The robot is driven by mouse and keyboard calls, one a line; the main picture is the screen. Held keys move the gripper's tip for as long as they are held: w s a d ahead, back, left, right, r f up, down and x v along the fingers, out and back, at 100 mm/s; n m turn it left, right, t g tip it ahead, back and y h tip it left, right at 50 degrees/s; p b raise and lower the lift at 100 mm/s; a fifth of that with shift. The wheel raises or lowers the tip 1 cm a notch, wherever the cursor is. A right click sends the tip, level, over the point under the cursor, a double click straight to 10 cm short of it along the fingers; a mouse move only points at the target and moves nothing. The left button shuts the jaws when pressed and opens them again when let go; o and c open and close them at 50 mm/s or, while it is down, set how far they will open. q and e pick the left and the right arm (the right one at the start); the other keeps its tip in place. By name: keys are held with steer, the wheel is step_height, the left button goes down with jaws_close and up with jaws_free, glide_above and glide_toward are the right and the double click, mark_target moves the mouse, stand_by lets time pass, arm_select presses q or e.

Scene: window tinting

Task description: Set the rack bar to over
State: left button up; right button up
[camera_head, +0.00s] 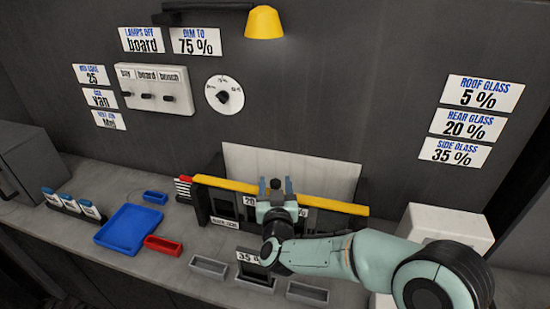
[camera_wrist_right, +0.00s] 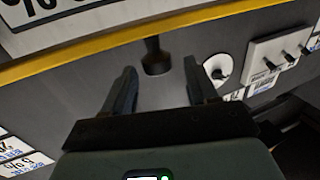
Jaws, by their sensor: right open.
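The rack bar (camera_head: 228,185) is a long yellow bar along the front of the dark rack on the bench. It also crosses the wrist view (camera_wrist_right: 225,13) near the top. My right gripper (camera_head: 275,184) is at the middle of the bar. It is open, with one finger on each side of the knob in the wrist view (camera_wrist_right: 160,75). I cannot tell whether either finger touches the knob. My gripper and arm hide part of the rack. My left gripper is out of view.
A blue tray (camera_head: 122,229), a red tray (camera_head: 164,245) and grey trays (camera_head: 208,266) lie on the bench. A card holder marked 35 % (camera_head: 248,262) stands under my right arm. A switch panel (camera_head: 155,89) and dial (camera_head: 224,94) are on the wall below a yellow lamp (camera_head: 264,23).

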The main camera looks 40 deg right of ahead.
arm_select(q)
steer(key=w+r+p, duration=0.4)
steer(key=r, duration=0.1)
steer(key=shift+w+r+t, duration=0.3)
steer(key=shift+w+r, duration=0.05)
arm_select(e)
step_height(320, 180, up, 19)
steer(key=shift+r, duration=0.15)
steer(key=shift+a, duration=0.1)
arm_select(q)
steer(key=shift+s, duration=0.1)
